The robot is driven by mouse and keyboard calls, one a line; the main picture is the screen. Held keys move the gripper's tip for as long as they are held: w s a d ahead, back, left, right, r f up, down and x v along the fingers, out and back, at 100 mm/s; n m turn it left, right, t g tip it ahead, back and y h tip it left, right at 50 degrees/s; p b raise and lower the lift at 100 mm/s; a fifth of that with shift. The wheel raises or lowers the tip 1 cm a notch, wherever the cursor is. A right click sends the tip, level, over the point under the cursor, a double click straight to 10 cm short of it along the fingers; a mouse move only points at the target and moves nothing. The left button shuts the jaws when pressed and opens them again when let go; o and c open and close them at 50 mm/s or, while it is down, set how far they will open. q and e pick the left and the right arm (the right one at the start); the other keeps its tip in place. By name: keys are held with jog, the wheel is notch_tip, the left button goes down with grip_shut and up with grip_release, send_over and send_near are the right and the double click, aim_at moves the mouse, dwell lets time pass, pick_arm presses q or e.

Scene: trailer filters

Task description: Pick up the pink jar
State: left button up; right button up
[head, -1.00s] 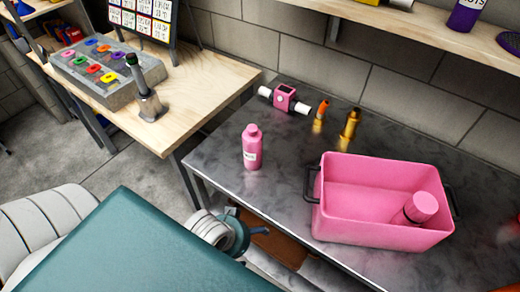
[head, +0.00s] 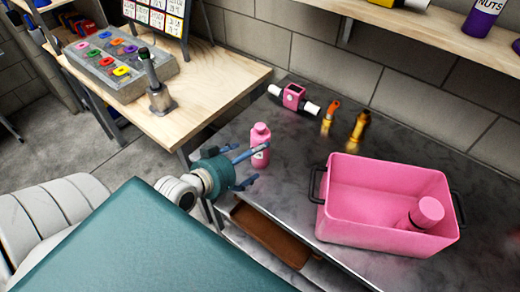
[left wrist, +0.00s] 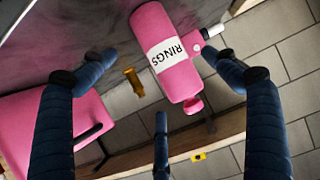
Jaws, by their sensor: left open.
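The pink jar (head: 261,135) stands upright on the grey metal table near its left end. In the left wrist view the pink jar (left wrist: 178,75) shows a white label reading RINGS. My left gripper (head: 257,166) is open beside the jar on its near left side, its fingers reaching toward it. One finger overlaps the jar in the head view; I cannot tell whether it touches. In the left wrist view the open fingers (left wrist: 157,80) spread around the jar's image, with nothing gripped. My right gripper is not in view.
A pink bin (head: 345,215) on the metal table (head: 290,205) holds another pink container (head: 424,213). A wooden table (head: 215,85) stands at the left, a shelf (head: 450,30) above.

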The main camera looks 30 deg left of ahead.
aim_at(258, 154)
pick_arm(q)
jog(key=x, duration=0.4)
jog(key=p+x, duration=0.1)
jog(key=x, duration=0.3)
jog(key=shift+s+f, duration=0.15)
jog(key=shift+f, duration=0.2)
jog(key=shift+s, duration=0.1)
jog(key=shift+c, duration=0.2)
jog(key=c, duration=1.3)
